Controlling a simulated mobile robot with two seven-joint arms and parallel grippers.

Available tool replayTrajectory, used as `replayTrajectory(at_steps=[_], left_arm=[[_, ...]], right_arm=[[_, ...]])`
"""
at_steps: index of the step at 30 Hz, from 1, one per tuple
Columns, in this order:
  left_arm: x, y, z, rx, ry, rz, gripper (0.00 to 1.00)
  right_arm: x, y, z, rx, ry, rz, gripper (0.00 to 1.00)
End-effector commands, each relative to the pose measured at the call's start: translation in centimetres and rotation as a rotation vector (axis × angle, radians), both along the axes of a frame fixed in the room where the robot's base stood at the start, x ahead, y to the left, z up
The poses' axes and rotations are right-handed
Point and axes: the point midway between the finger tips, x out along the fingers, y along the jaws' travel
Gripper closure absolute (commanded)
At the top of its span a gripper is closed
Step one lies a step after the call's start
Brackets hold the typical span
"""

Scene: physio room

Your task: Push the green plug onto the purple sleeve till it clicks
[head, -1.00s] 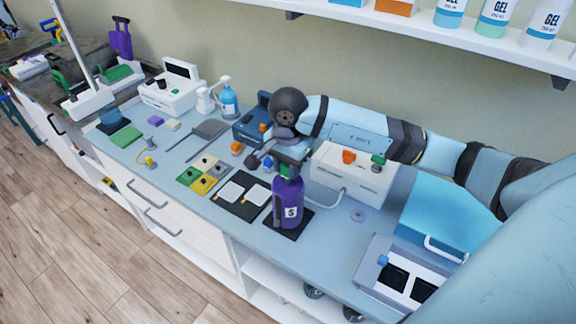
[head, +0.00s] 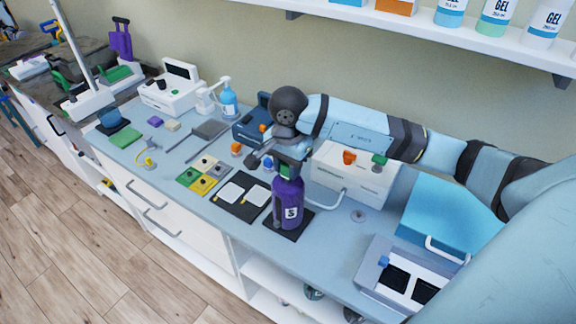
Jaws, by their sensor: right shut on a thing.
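The purple sleeve (head: 288,203) stands upright like a bottle, with a white label, on a black square mat (head: 299,226) at the front of the bench. My right gripper (head: 286,171) is directly above it, pointing down from the arm at the right. It is shut on a small green piece, which I take for the green plug (head: 286,173); the fingers hide much of it. The plug is at the sleeve's top; I cannot tell how far it is seated. My left gripper is not in view.
A white box (head: 345,183) with orange and green knobs stands just right of the sleeve. A black pad with two white plates (head: 231,192) and coloured tiles (head: 203,167) lie to the left. A blue case (head: 440,213) is at the right.

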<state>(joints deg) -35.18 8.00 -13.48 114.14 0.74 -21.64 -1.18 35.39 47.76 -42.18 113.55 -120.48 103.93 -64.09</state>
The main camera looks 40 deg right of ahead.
Motion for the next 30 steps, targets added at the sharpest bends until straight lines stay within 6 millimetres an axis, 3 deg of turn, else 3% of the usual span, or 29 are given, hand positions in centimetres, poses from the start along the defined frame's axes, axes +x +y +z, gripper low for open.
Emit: replayTrajectory(at_steps=[30], left_arm=[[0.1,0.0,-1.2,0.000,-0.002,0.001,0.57]], right_arm=[[0.0,0.0,-1.4,0.000,0.000,0.000,0.86]])
